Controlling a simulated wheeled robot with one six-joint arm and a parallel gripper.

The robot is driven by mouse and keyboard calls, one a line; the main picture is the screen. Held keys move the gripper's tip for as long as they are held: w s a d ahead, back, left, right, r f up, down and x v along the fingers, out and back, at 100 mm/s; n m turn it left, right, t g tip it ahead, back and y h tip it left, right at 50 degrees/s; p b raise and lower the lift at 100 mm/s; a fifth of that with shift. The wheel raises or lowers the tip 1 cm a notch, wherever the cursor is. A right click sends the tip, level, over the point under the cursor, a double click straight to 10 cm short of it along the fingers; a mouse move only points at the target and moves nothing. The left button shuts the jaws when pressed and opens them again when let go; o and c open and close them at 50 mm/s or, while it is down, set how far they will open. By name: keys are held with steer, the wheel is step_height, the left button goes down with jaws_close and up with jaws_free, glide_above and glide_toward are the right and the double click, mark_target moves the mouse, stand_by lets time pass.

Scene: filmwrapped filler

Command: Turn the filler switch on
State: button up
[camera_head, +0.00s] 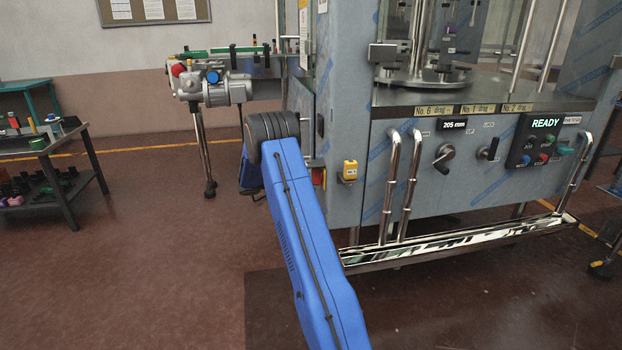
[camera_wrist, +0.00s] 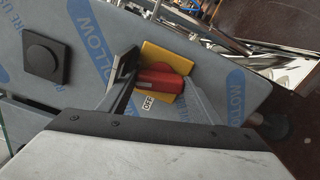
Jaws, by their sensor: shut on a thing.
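The filler switch is a red handle (camera_wrist: 158,78) on a yellow plate (camera_wrist: 156,55), fixed to the film-wrapped side panel of the filler. My gripper (camera_wrist: 160,84) has one finger on each side of the red handle and is shut on it. An OFF label (camera_wrist: 148,102) shows beside the handle at the plate's near edge; no other label can be read. In the head view a bit of red and yellow (camera_head: 318,178) shows on the filler's side, just right of my blue arm. My gripper is hidden there.
A black square fitting (camera_wrist: 45,58) is on the same panel. The filler's front has a yellow box (camera_head: 349,171), chrome rails (camera_head: 388,190) and a control box reading READY (camera_head: 538,143). A motor (camera_head: 222,88) stands behind my arm. The floor at left is clear before a workbench (camera_head: 50,150).

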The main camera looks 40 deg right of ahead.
steer(key=shift+a+f+m, duration=0.1)
steer(key=shift+m, duration=1.3)
steer(key=o, duration=1.1)
steer(key=shift+w+a+m, duration=0.1)
steer(key=shift+w+m, duration=0.05)
steer(key=shift+m, duration=0.15)
